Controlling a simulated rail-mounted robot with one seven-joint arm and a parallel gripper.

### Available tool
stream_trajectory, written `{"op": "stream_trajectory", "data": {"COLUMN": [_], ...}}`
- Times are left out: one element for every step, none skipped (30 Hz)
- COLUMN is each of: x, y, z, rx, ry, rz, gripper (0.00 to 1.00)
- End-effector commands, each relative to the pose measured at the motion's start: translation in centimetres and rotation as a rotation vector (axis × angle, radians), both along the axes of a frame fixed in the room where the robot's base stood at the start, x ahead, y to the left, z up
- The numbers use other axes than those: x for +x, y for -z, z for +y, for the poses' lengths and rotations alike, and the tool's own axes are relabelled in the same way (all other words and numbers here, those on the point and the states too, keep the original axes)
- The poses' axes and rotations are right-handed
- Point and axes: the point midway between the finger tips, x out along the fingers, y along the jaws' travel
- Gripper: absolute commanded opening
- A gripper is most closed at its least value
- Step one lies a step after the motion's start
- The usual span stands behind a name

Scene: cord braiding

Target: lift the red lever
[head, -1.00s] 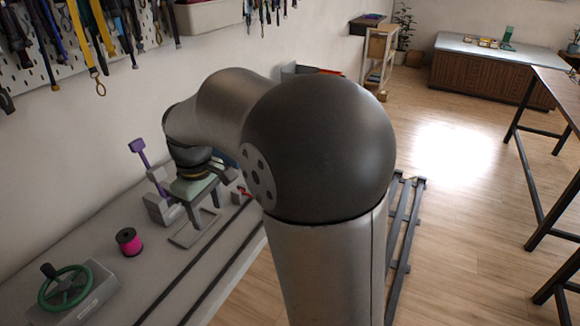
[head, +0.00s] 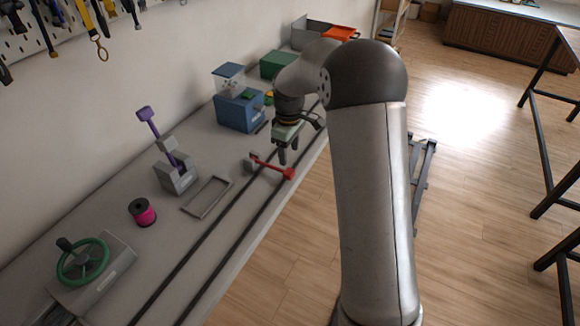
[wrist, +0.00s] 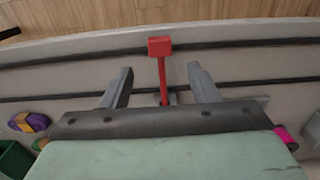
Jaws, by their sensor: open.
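The red lever (head: 274,168) lies low over the bench rails in the head view, with its red block end toward the bench's front edge and its grey mount at the other end. In the wrist view the red lever (wrist: 162,70) runs between my two fingers, its block end beyond the fingertips. My gripper (head: 288,156) points down just above and behind the lever in the head view. In the wrist view my gripper (wrist: 158,75) is open, with a gap on each side of the lever. The lever's base is partly hidden by the gripper body.
A purple lever (head: 165,145) on a grey base, a pink spool (head: 142,213) and a green handwheel (head: 83,262) stand to the left. A blue box (head: 240,110) and green box (head: 278,64) stand behind. Two dark rails (head: 215,238) run along the bench.

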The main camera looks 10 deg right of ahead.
Motion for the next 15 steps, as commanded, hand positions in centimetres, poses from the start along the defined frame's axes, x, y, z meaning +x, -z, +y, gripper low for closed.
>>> {"op": "stream_trajectory", "data": {"x": [-0.1,-0.1,-0.1,-0.1,-0.1,-0.1,-0.1,-0.1,-0.1,-0.1,-0.1,0.0,0.0,0.0,0.0], "y": [1.2,1.8,2.7,3.2,3.8,4.5,5.0,5.4,5.9,6.2,6.5,6.8,7.0,7.2,7.3], "z": [0.0,0.0,0.0,0.0,0.0,0.0,0.0,0.0,0.0,0.0,0.0,0.0,0.0,0.0,0.0], "rx": [0.000,0.000,0.000,0.000,0.000,0.000,0.000,0.000,0.000,0.000,0.000,0.000,0.000,0.000,0.000], "ry": [0.000,0.000,0.000,0.000,0.000,0.000,0.000,0.000,0.000,0.000,0.000,0.000,0.000,0.000,0.000], "rz": [0.006,0.005,0.006,0.004,0.004,0.004,0.004,0.004,0.003,0.003,0.003,0.001,0.000,0.000,0.000], "gripper": [0.55,0.55,0.55,0.55,0.55,0.55,0.55,0.55,0.55,0.55,0.55,0.55,0.55,0.55,0.55]}}
